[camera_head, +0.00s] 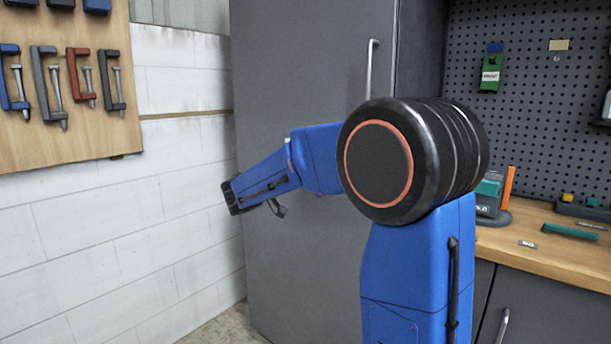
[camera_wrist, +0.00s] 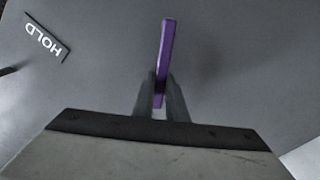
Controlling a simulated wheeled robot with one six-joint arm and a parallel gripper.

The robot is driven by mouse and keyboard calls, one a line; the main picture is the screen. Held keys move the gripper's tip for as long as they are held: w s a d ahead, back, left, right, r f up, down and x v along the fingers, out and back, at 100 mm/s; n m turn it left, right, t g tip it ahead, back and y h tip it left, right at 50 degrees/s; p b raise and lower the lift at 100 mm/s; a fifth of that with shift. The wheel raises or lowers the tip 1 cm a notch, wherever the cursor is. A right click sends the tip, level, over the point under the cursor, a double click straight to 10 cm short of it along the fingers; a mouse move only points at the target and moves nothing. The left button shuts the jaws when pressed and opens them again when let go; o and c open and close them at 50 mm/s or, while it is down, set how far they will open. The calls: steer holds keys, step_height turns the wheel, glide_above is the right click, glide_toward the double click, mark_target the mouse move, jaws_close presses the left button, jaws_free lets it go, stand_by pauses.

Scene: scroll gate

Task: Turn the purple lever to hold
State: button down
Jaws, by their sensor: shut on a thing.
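In the wrist view the purple lever (camera_wrist: 165,50) stands out as a narrow upright bar against a dark grey surface. My gripper (camera_wrist: 160,90) is shut on the lever's lower part, with one dark finger on each side. A dark label reading HOLD (camera_wrist: 45,37) lies on the same surface at the upper left, apart from the lever, and appears upside down. In the head view the lever is hidden. There my blue arm reaches left, and its end is close to the grey cabinet's left side and the white wall.
A tall grey cabinet (camera_head: 290,240) with a vertical handle (camera_head: 371,70) stands behind my arm. A white block wall (camera_head: 110,220) runs along the left, with a clamp board (camera_head: 70,130) on it. A wooden workbench (camera_head: 560,255) with several items stands at the right.

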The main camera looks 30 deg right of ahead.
mark_target(321, 195)
steer(key=s+m, duration=0.1)
steer(key=m, duration=0.1)
steer(key=s+d+r+m, duration=0.1)
steer(key=m, duration=0.1)
steer(key=shift+s+r, duration=0.2)
steer(key=shift+s, duration=0.1)
steer(key=s+m, duration=0.1)
steer(key=m, duration=0.1)
steer(key=s+d+m, duration=0.1)
steer(key=m, duration=0.1)
steer(key=shift+s+r+m, duration=0.1)
steer(key=shift+s+m, duration=0.3)
steer(key=shift+s+d+f+m, duration=0.3)
steer(key=shift+s+m, duration=0.35)
steer(key=shift+m, duration=0.5)
steer(key=shift+s+d+f+m, duration=0.15)
steer(key=shift+s+f+m, duration=0.2)
steer(key=shift+s+m, duration=0.55)
steer(key=shift+s+d+f+m, duration=0.3)
steer(key=shift+s+m, duration=0.15)
steer(key=shift+m, duration=0.9)
steer(key=c, duration=1.8)
jaws_free()
steer(key=shift+o, duration=0.2)
steer(key=shift+a, duration=0.1)
